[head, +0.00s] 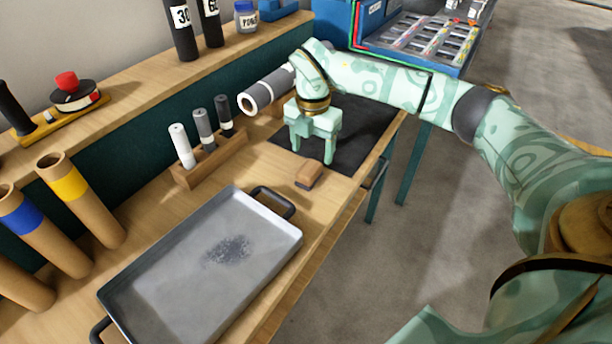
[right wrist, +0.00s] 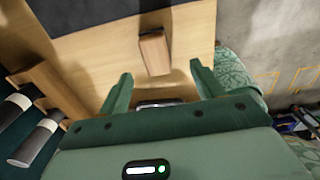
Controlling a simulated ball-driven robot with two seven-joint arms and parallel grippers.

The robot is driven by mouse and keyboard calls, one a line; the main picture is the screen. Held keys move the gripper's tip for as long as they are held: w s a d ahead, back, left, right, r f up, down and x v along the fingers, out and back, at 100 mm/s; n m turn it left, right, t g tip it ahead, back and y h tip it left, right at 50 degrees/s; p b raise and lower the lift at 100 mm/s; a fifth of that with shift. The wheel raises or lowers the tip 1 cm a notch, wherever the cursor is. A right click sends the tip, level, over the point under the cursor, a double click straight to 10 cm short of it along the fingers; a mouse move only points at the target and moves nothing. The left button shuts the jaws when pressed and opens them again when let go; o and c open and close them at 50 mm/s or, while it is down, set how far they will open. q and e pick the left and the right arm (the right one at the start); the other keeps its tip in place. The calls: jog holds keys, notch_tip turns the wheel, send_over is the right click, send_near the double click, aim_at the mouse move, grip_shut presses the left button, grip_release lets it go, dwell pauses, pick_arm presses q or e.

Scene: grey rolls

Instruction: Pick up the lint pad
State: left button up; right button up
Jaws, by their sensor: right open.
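The lint pad, which I take to be the small brown block (head: 309,174), lies on the wooden bench near its right edge, just beyond the tray's black handle. It also shows in the right wrist view (right wrist: 154,53), top centre. My right gripper (head: 312,153) is open and empty, pointing down above the bench, a little behind the pad in the head view. In the right wrist view its two fingers (right wrist: 160,75) are spread apart, with the pad lying past the tips, roughly between their lines. My left gripper is not in view.
A grey metal tray (head: 170,280) with a dark speckled patch fills the near bench. A wooden rack (head: 212,160) holds small rolls. A larger grey roll (head: 267,91) lies behind, by a dark mat (head: 362,135). Cardboard tubes (head: 80,200) stand at left.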

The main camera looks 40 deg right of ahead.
aim_at(309, 168)
jog(key=shift+f, duration=1.35)
jog(key=f+b, duration=0.2)
jog(key=f, duration=0.1)
jog(key=f+b, duration=0.1)
jog(key=f, duration=0.1)
jog(key=shift+w+a+f, duration=0.1)
jog(key=shift+w, duration=0.3)
jog(key=shift+s, duration=0.1)
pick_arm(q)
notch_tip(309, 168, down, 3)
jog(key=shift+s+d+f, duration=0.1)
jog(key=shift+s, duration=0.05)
pick_arm(e)
jog(key=c, duration=1.1)
